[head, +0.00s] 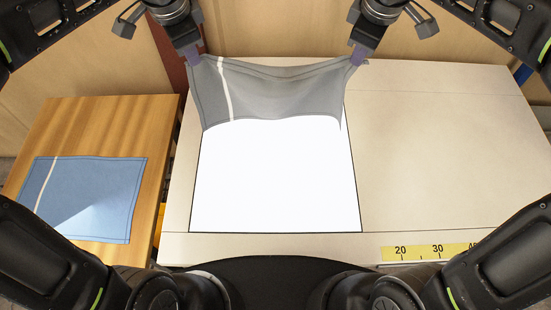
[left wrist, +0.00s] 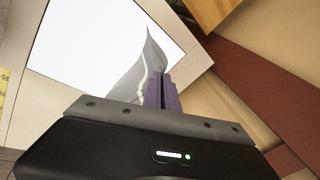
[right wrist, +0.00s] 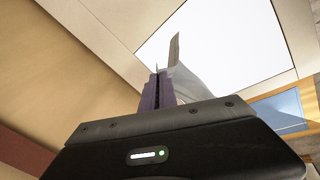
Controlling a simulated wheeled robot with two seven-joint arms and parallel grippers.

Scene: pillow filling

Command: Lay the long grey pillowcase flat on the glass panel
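The grey pillowcase (head: 275,92) hangs between my two grippers at the far side of the glass panel (head: 275,180), which glows white. It has a white stripe near its left end. Its top edge sags between the grippers, and its lower edge covers the far part of the panel; whether it touches the glass is unclear. My left gripper (head: 195,56) is shut on its upper left corner. My right gripper (head: 358,57) is shut on its upper right corner. The pillowcase also shows in the left wrist view (left wrist: 145,70) and the right wrist view (right wrist: 186,85).
A blue pillowcase (head: 85,198) with a white stripe lies flat on the wooden table (head: 125,115) at the left. The pale worktop (head: 440,150) right of the panel is clear. A yellow ruler strip (head: 430,251) runs along its front edge.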

